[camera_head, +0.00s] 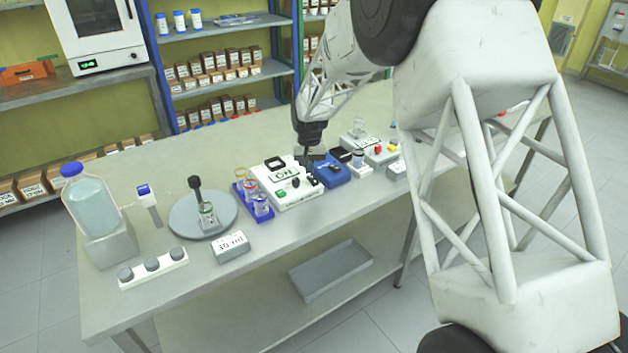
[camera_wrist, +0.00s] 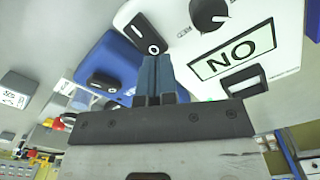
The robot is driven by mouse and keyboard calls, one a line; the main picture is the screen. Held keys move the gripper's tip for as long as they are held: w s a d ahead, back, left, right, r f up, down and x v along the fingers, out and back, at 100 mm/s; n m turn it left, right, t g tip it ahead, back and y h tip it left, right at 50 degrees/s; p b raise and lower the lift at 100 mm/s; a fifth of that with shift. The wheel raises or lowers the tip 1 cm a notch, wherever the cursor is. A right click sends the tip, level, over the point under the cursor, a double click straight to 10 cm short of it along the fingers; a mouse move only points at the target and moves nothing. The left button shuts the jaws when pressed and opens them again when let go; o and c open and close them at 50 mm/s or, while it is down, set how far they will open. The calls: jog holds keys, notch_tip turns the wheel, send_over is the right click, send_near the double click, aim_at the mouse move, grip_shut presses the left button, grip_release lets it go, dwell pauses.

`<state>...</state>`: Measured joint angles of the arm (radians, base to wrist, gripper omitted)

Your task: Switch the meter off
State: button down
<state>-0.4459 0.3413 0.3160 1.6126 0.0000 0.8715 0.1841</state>
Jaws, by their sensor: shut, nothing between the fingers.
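The meter (camera_head: 298,203) is a white box on the bench, with a display (camera_head: 283,175) reading ON. In the wrist view the meter (camera_wrist: 275,78) appears upside down, with its display (camera_wrist: 235,49), a round black dial (camera_wrist: 209,13) and a black rocker switch (camera_wrist: 143,30) marked with a line and a circle. My gripper (camera_wrist: 155,57) is shut and empty, its fingertips close to the circle end of the switch. I cannot tell whether they touch it.
Several small devices sit farther right. Free bench lies in front of the meter.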

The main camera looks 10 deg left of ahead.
jog(key=shift+f, duration=0.7)
dwell(0.4)
jog(key=shift+r, duration=3.5)
jog(key=shift+d+r, duration=0.1)
